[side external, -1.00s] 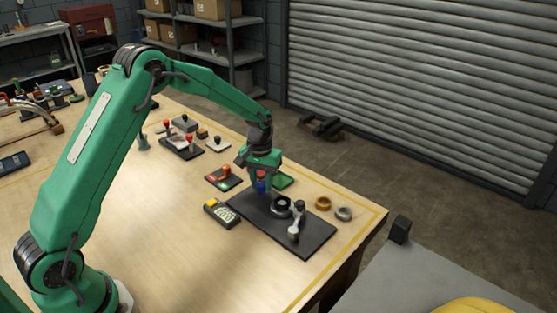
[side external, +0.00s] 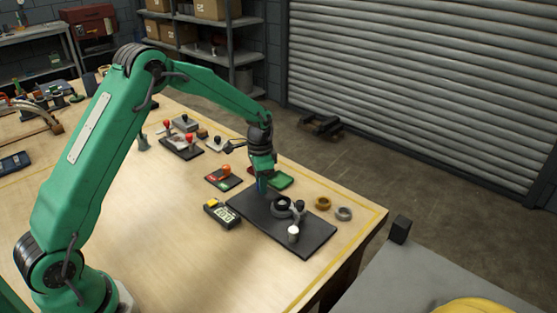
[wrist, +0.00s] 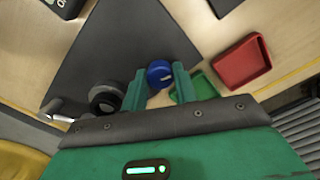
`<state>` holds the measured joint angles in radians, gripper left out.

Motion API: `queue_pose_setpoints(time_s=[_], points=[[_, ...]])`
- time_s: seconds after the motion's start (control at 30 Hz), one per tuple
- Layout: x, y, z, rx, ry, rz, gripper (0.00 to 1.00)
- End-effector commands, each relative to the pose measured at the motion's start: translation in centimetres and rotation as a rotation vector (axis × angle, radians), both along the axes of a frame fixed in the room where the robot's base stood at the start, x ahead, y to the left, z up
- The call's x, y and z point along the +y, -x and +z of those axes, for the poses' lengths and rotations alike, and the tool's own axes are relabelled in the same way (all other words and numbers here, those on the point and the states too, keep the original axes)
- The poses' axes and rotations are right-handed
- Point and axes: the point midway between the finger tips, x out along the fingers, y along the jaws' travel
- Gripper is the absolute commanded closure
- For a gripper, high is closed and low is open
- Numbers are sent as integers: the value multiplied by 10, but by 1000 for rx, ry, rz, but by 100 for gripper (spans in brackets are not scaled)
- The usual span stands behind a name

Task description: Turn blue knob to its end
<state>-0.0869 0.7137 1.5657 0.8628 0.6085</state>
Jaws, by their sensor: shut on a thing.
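The blue knob (wrist: 159,71) stands on a dark plate (wrist: 110,45), between the fingers of my gripper (wrist: 160,86) in the wrist view. My gripper is shut on it. In the side view my gripper (side external: 261,186) points straight down at the far left end of the plate (side external: 310,247), and the knob is mostly hidden by the fingers. I cannot see any mark that tells the knob's angle.

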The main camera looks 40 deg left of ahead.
Motion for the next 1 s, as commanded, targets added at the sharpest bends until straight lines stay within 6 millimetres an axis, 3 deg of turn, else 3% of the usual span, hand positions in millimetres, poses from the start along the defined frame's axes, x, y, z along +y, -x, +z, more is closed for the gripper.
queue_pose_setpoints(time_s=[0.33, 0.87, 0.9, 1.0], points=[[0, -1, 3, -3, -1, -178, 94], [0, -1, 3, -3, -1, -208, 94], [0, -1, 3, -4, 0, -208, 64], [0, -1, 2, -3, -1, -207, 49]])
